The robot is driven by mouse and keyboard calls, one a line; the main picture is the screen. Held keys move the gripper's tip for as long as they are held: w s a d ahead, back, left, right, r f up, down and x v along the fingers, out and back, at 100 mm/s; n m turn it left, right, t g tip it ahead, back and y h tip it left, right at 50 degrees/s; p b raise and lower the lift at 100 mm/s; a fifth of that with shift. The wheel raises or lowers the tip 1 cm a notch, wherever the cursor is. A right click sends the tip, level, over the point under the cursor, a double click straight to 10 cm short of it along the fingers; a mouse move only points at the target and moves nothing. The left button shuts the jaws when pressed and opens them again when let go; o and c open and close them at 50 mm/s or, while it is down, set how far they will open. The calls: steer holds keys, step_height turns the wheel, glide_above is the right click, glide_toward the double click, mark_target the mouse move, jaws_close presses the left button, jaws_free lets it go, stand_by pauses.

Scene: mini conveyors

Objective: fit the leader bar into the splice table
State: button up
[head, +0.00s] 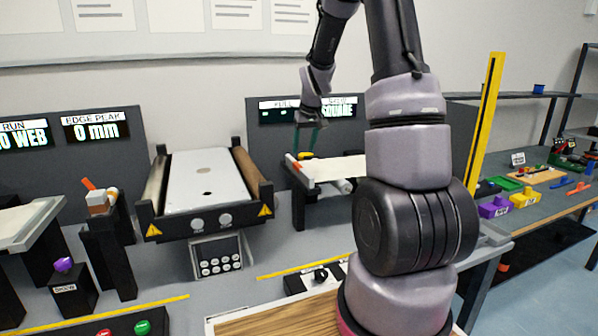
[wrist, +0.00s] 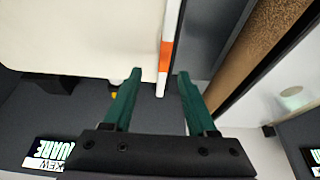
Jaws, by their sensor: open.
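A slim white bar with an orange band, which I take for the leader bar (wrist: 167,52), runs along the right edge of a broad cream surface (wrist: 85,38) in the wrist view. My gripper (wrist: 158,73) is open, with its green fingers on either side of the bar's near end; I cannot tell whether they touch it. In the head view my gripper (head: 306,148) is over the left end of a pale flat-topped stand (head: 338,169), partly hidden behind my arm. I cannot tell for certain which surface is the splice table.
A brown roller (wrist: 262,50) lies close on the right in the wrist view. A display panel (head: 300,108) stands behind. A yellow post (head: 486,115) rises at the right, near a cluttered side bench (head: 560,205).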

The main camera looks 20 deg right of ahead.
mark_target(298, 165)
steer(key=shift+x, duration=0.9)
steer(key=x, duration=0.4)
steer(key=shift+a+f, duration=0.15)
steer(key=shift+a, duration=0.25)
steer(key=shift+w+f, duration=0.25)
steer(key=shift+f, duration=0.25)
jaws_close()
